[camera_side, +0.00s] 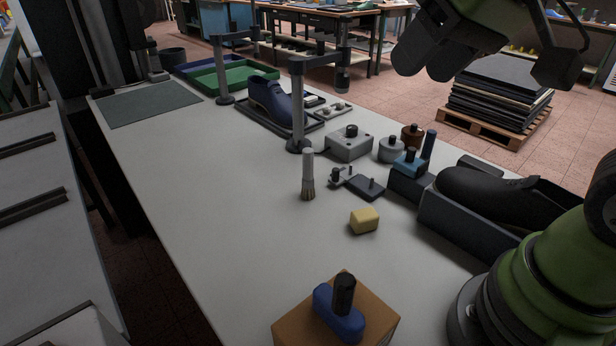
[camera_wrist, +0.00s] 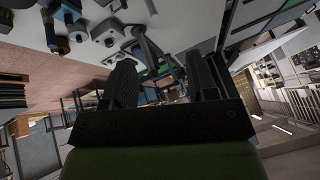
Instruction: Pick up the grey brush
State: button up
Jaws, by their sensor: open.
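The grey brush (camera_side: 308,175) stands upright on the pale table in the side view, with a light grey handle on top and darker bristles at the bottom. My gripper (camera_wrist: 161,65) shows in the wrist view as two dark fingers set apart, with nothing held between them. In the side view, dark and green parts of my arm end hang at the top right, high and well apart from the brush. I cannot surely pick out the brush in the wrist view.
A yellow block (camera_side: 364,220) and a dark plate with a peg (camera_side: 366,187) are right of the brush. A dark post (camera_side: 298,105) stands behind it. A cardboard box (camera_side: 376,322) bears a blue part (camera_side: 339,318) in front. The table left of the brush is clear.

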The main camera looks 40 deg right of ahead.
jog(key=n+g, duration=0.1)
jog(key=n, duration=0.1)
send_near(308, 150)
jog(key=shift+n+g+h, duration=0.5)
jog(key=shift+n+h, duration=0.1)
jog(key=shift+n, duration=0.1)
jog(key=x, duration=0.4)
jog(key=a+x, duration=0.1)
jog(key=x, duration=0.1)
jog(key=shift+w+r, duration=0.15)
jog(key=shift+w, duration=0.2)
jog(key=shift+x, duration=3)
jog(key=shift+c, duration=0.5)
grip_shut()
